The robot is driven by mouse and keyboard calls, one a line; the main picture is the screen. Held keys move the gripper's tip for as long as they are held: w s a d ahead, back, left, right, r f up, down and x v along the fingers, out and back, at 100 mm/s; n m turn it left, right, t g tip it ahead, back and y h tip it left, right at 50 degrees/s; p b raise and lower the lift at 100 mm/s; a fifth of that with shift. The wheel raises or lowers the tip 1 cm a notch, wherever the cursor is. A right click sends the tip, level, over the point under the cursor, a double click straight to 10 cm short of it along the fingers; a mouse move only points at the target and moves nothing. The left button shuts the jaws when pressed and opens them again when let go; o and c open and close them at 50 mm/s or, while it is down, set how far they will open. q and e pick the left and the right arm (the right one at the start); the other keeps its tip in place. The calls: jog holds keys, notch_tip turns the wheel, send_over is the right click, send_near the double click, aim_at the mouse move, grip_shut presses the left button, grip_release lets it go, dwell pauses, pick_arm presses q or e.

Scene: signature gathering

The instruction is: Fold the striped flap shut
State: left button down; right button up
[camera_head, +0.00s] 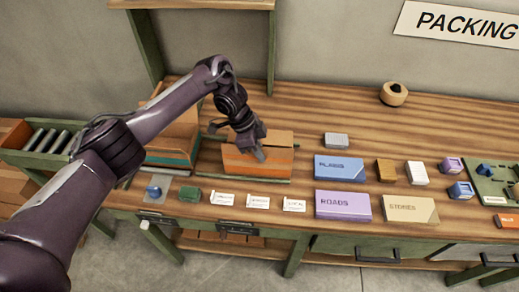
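A cardboard box (272,168) with orange stripes sits on the wooden bench, left of the middle. A plain brown panel (279,138) shows along its top at the back right. My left gripper (258,155) reaches down over the box from the left, with its tip at or just above the top near the front. I cannot tell whether it touches the box. The fingers look close together, but they are small and dark. The arm hides the box's upper left part, so I cannot tell how the striped flap lies. My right gripper is not in view.
A larger carton (180,135) with a teal band stands left of the box, partly behind my arm. White cards (258,201) lie in front. The blue PLANES box (339,169), purple ROADS box (342,205) and tan STORIES box (410,209) lie right. The bench's back right is mostly clear around a tape roll (393,94).

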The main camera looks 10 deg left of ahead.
pick_arm(q)
jog(key=shift+w+g+p, duration=0.1)
jog(key=shift+g+p, duration=0.2)
dwell(0.5)
